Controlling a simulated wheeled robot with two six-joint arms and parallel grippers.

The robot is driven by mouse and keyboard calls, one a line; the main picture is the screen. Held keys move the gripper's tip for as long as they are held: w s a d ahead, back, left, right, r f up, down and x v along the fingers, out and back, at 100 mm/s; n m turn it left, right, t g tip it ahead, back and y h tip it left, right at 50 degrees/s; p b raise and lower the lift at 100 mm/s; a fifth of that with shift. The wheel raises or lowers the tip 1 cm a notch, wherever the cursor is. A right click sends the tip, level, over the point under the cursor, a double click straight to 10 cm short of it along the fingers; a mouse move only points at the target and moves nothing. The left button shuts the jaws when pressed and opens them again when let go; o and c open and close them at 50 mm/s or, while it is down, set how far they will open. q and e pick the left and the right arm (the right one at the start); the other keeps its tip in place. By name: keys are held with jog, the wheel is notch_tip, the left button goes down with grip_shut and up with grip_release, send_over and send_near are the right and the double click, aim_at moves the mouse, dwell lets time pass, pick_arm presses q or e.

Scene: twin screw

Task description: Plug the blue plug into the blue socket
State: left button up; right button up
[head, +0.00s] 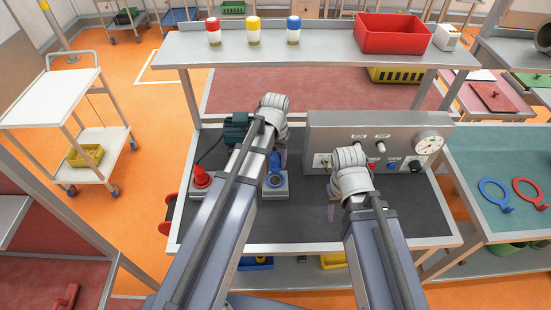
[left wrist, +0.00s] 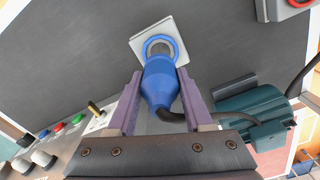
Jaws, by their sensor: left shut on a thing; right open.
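The blue plug (left wrist: 160,82), with a dark cable bending off to the right, is between the purple fingers of my left gripper (left wrist: 158,88). My left gripper (head: 277,158) is shut on the plug and sits over the blue socket (head: 276,181). In the left wrist view the blue socket (left wrist: 160,40) is a blue ring on a light square block, directly beyond the plug's front end. The plug overlaps its near edge; I cannot tell whether they touch. My right gripper (head: 336,205) is open and empty, in front of the grey panel.
The grey control panel (head: 318,128) has knobs, buttons and a gauge (head: 428,146). The dark bench top (head: 290,232) is clear at the front.

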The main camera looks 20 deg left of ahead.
aim_at(275, 170)
pick_arm(q)
jog(key=shift+f+b, duration=2.75)
jog(key=shift+f, duration=0.15)
jog(key=shift+f+b, duration=0.45)
jog(key=shift+b, duration=0.05)
jog(key=o, duration=1.3)
jog(key=shift+o, duration=0.2)
notch_tip(275, 170, up, 8)
jog(key=p, duration=0.8)
jog(key=shift+f, duration=0.1)
jog(key=shift+f, duration=0.1)
